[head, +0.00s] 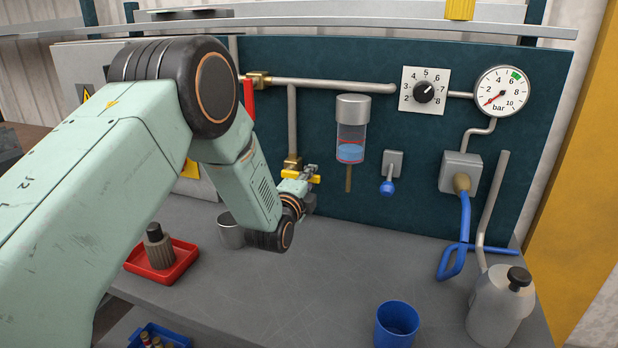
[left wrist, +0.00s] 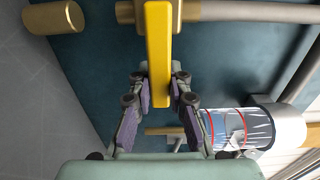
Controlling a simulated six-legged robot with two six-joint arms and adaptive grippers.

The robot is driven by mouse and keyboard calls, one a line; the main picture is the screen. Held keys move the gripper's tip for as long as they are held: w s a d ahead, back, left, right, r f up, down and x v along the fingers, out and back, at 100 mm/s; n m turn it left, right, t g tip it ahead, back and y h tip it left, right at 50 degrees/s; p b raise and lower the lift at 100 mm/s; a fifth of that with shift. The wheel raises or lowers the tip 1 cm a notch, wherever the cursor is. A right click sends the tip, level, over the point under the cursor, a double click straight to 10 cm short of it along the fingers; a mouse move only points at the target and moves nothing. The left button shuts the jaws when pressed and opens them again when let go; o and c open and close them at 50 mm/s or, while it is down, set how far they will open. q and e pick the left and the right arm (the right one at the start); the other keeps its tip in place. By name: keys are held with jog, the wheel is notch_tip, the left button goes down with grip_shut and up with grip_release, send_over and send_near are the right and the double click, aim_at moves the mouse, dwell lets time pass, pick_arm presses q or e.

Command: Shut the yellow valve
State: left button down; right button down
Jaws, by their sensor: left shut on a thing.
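The yellow valve (head: 291,174) has a bar handle on a brass fitting low on a vertical pipe, in the middle of the head view. In the left wrist view the yellow handle (left wrist: 158,50) runs straight up the picture, crosswise to the brass fitting and pipe. My left gripper (left wrist: 159,92) has its two fingers on either side of the handle's near end and is shut on it. In the head view my left gripper (head: 307,180) reaches the valve from the front, and my own arm hides part of it. My right gripper is in neither view.
A red valve handle (head: 249,98) hangs further up left. Right of the yellow valve are a clear filter bowl (head: 352,140), a blue-tipped switch (head: 388,187), a dial (head: 424,92) and a gauge (head: 502,92). A blue cup (head: 396,325) and a grey bottle (head: 497,305) stand on the bench.

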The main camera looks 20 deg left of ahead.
pick_arm(q)
jog(key=shift+s+d+f, duration=0.15)
jog(key=shift+d+f, duration=0.05)
jog(key=shift+f, duration=0.25)
jog(key=c, duration=1.7)
grip_release()
jog(key=o, duration=0.4)
jog(key=shift+s+d+r, duration=0.1)
jog(key=shift+s+r, duration=0.05)
jog(key=shift+r, duration=0.1)
jog(key=shift+c, duration=0.2)
jog(key=shift+o, duration=0.6)
jog(key=shift+w, duration=0.2)
jog(key=shift+a, duration=0.2)
jog(key=s, duration=1.2)
jog(key=shift+d, duration=0.35)
